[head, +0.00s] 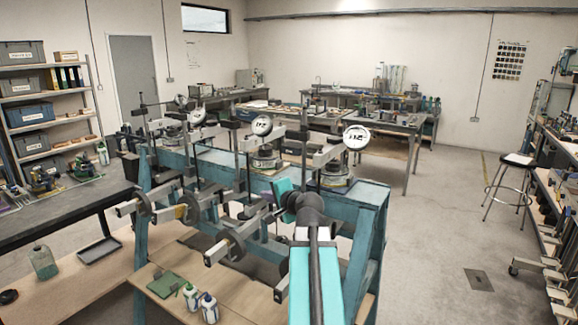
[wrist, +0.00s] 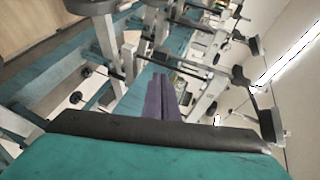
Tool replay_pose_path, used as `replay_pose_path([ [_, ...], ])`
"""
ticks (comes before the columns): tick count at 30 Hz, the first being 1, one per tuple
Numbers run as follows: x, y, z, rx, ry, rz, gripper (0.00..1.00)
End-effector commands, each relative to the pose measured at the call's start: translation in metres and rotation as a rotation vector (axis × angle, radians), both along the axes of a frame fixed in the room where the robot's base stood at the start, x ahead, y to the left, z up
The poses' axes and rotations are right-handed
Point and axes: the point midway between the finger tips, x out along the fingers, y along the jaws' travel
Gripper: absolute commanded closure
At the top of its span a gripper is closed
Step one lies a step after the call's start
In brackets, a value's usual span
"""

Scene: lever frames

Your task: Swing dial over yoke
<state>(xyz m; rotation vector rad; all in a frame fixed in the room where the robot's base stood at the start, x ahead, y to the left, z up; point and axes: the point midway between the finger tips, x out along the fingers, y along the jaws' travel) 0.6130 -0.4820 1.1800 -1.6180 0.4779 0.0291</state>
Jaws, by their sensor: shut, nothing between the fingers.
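Several white round dials stand on posts along the teal lever frame (head: 215,160) in the head view. One dial (head: 357,137) is at the right end, one dial (head: 262,126) is in the middle, and another dial (head: 197,116) is further left. I cannot tell which part is the yoke. In the wrist view, my gripper (wrist: 160,80) shows as two purple fingers, side by side, shut and empty. They point toward the grey posts and levers of the frame, apart from any dial. In the head view my arm hides the fingertips.
Grey lever bars with round weights (head: 230,243) stick out from the frame's near side. A stool (head: 508,185) stands at right.

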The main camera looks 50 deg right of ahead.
Motion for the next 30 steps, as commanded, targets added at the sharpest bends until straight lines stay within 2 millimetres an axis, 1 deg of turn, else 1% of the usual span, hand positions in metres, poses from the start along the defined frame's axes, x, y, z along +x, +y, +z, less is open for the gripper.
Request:
replay_pose_path([
  [1, 0.010, 0.014, -0.026, 0.002, 0.043, 0.032, 1.00],
  [2, 0.015, 0.021, -0.039, 0.000, 0.065, 0.049, 1.00],
  [3, 0.021, 0.031, -0.057, -0.002, 0.098, 0.073, 1.00],
  [5, 0.029, 0.046, -0.084, -0.005, 0.146, 0.111, 1.00],
  [6, 0.034, 0.057, -0.101, -0.009, 0.177, 0.135, 1.00],
  [8, 0.040, 0.073, -0.128, -0.013, 0.225, 0.173, 1.00],
  [10, 0.045, 0.093, -0.158, -0.019, 0.279, 0.220, 1.00],
  [11, 0.047, 0.101, -0.171, -0.023, 0.303, 0.240, 1.00],
  [12, 0.049, 0.113, -0.188, -0.027, 0.334, 0.268, 1.00],
  [14, 0.051, 0.131, -0.213, -0.033, 0.379, 0.309, 1.00],
  [15, 0.052, 0.143, -0.229, -0.040, 0.410, 0.338, 1.00],
  [19, 0.050, 0.183, -0.282, -0.057, 0.509, 0.434, 1.00],
  [21, 0.046, 0.204, -0.310, -0.067, 0.562, 0.486, 1.00],
  [23, 0.041, 0.222, -0.333, -0.077, 0.606, 0.532, 1.00],
  [24, 0.038, 0.235, -0.348, -0.083, 0.635, 0.563, 1.00],
  [29, 0.018, 0.282, -0.405, -0.113, 0.752, 0.693, 1.00],
  [30, 0.011, 0.294, -0.420, -0.120, 0.782, 0.725, 1.00],
])
